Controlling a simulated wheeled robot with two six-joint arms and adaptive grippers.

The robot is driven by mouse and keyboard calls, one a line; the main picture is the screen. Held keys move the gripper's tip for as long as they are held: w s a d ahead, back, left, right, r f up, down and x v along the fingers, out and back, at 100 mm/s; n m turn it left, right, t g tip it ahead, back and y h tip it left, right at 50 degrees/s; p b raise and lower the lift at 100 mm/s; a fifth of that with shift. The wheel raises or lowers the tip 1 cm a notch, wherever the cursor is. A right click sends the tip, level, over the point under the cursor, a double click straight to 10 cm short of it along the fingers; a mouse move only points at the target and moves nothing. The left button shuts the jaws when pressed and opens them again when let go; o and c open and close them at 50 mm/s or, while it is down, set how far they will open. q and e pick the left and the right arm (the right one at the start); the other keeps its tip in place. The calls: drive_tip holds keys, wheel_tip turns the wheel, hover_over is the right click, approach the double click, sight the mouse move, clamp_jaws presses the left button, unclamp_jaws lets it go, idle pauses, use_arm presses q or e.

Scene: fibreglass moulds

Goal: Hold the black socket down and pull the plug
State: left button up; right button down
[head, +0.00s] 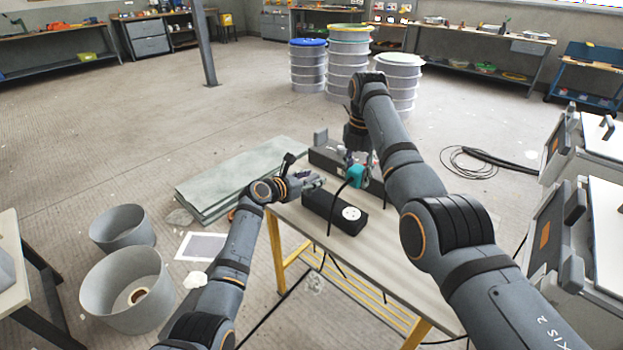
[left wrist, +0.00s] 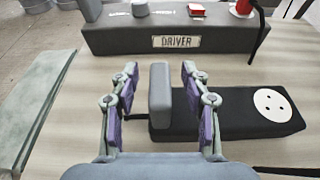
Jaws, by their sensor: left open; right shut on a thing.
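The black socket (head: 322,207) lies on the workbench, its round white face (head: 351,213) bare. It also shows in the left wrist view (left wrist: 225,125), with empty holes in the face and an upright grey block (left wrist: 160,95) at its left end. My left gripper (head: 312,182) is open; in its wrist view its fingers (left wrist: 157,88) stand on either side of the grey block, with gaps. The teal plug (head: 355,176), with a black cable, is apart from the socket, above and behind it. My right gripper (head: 352,164) is shut on the plug, its fingers partly hidden.
A long dark box labelled DRIVER (left wrist: 120,40) lies behind the socket, with small items and a red piece (left wrist: 195,10) on top. The plug's cable (head: 330,220) hangs across the socket. Greenish sheets (head: 240,178) lie left of the bench. The bench (head: 390,265) front is clear.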

use_arm(q)
drive_tip(key=v, duration=1.2)
drive_tip(key=shift+f, duration=0.1)
